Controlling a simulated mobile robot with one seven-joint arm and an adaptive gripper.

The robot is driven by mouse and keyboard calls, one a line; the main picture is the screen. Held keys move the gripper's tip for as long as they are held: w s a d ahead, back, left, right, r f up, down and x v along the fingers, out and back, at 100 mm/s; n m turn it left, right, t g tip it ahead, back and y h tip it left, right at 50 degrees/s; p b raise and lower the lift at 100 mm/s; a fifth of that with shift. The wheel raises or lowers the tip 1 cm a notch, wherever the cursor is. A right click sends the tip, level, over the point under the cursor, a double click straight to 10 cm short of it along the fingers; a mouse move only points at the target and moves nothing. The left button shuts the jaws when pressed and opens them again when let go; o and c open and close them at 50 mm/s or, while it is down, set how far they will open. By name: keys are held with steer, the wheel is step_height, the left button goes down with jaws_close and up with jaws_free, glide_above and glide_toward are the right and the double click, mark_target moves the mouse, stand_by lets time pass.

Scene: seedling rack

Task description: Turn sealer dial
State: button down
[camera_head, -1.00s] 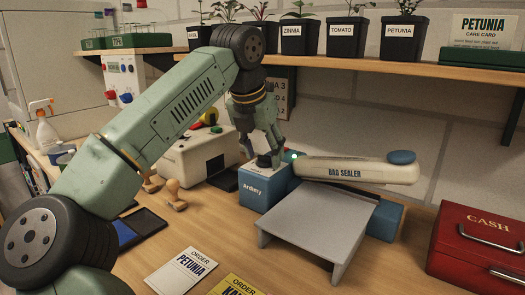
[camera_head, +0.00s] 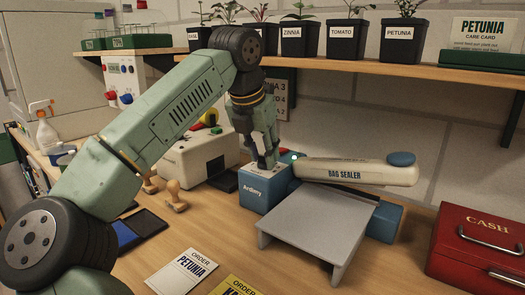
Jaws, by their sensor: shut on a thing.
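The bag sealer (camera_head: 345,173) stands on the bench, with a long cream arm lettered BAG SEALER, a grey tray in front and a blue box (camera_head: 264,193) at its left end. A small green light (camera_head: 294,157) glows beside the box. My gripper (camera_head: 266,161) points down onto the top of this box, with its fingers closed on the dark dial there. The fingers hide most of the dial, so its pointer and setting cannot be read.
A cream machine (camera_head: 200,158) with coloured buttons stands left behind my gripper. A wooden stamp (camera_head: 175,195) and an ink pad (camera_head: 138,228) lie left. A red cash box (camera_head: 480,245) is at right. Potted seedlings line the shelf (camera_head: 400,68) above. Order cards (camera_head: 183,273) lie in front.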

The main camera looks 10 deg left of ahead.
steer(key=m+p, duration=0.1)
steer(key=p, duration=0.1)
steer(key=m+h+p, duration=0.1)
steer(key=m, duration=0.1)
steer(key=shift+w+a+r+g+p, duration=0.1)
steer(key=shift+a+r+g+p, duration=0.05)
steer(key=shift+r+g+p, duration=0.2)
steer(key=m+p, duration=0.2)
steer(key=m+g+h+p, duration=0.1)
steer(key=m, duration=0.1)
steer(key=shift+w+a+f+p, duration=0.1)
steer(key=shift+w+f+p, duration=0.1)
steer(key=shift+p, duration=0.2)
steer(key=shift+m, duration=0.3)
steer(key=c, duration=1.2)
jaws_free()
steer(key=shift+f, duration=0.1)
steer(key=shift+c, duration=0.2)
steer(key=shift+s, duration=0.1)
steer(key=v, duration=1.2)
steer(key=shift+a, duration=0.2)
